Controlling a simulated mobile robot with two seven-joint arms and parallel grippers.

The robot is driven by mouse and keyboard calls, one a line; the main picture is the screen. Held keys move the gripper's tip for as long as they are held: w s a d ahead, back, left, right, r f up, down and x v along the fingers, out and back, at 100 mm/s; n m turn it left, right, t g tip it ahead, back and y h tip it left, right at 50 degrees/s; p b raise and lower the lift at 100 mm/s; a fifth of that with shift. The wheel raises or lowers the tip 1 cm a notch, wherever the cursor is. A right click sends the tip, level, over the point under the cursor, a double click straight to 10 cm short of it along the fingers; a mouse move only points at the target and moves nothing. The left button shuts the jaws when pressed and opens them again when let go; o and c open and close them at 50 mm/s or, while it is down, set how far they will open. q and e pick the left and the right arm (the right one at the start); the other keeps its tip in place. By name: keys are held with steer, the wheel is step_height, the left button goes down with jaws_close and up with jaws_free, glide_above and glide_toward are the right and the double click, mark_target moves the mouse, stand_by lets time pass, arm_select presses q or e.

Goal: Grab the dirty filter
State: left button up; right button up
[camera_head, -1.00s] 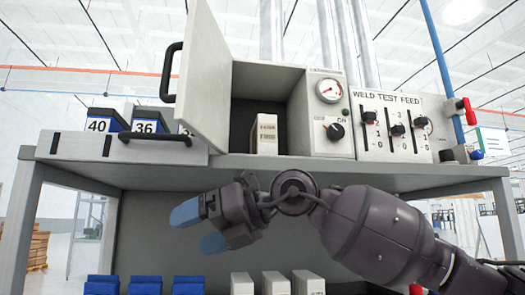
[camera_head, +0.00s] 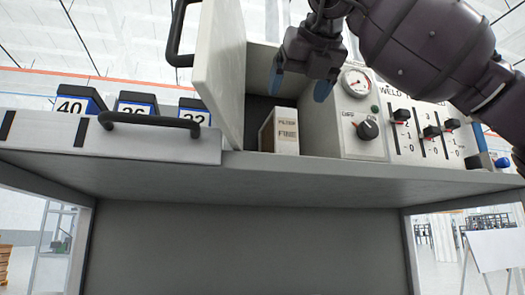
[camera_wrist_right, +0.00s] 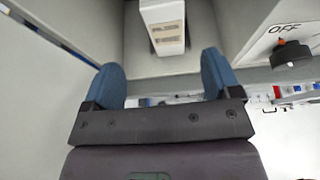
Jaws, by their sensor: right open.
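The filter (camera_head: 281,132) is a pale box with a printed label. It stands upright in an open cabinet (camera_head: 219,70) on the shelf, with the cabinet door swung out to the left. My right gripper (camera_head: 298,88) is at the cabinet opening, above the filter in the head view, with its blue fingertips apart. In the right wrist view the filter (camera_wrist_right: 163,27) shows ahead of the open fingers (camera_wrist_right: 165,78), roughly between them, with nothing held. Whether the filter is dirty cannot be told. My left gripper is not in view.
A panel with a gauge (camera_head: 357,83) and knob (camera_head: 368,130) adjoins the cabinet on the right, with sliders beyond. Numbered blocks (camera_head: 138,107) sit at the left behind a drawer front with a handle (camera_head: 149,121). The open door (camera_head: 219,60) borders the left side of the opening.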

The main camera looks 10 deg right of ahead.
mark_target(287, 125)
steer(key=x, duration=0.4)
steer(key=shift+w+d, duration=0.2)
steer(key=shift+w, duration=0.05)
steer(key=shift+p+x, duration=0.35)
steer(key=shift+x, duration=0.45)
steer(key=x, duration=0.2)
steer(key=p+x, duration=0.1)
steer(key=x, duration=0.1)
steer(key=shift+d+f, duration=0.25)
steer(key=shift+d, duration=0.05)
steer(key=shift+w+a+f, duration=0.1)
steer(key=shift+w, duration=0.15)
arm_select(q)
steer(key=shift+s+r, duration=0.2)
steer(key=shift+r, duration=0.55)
arm_select(e)
steer(key=shift+c, duration=0.2)
steer(key=c, duration=1.1)
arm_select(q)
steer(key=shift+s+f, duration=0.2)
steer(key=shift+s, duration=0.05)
arm_select(e)
steer(key=shift+o, duration=0.2)
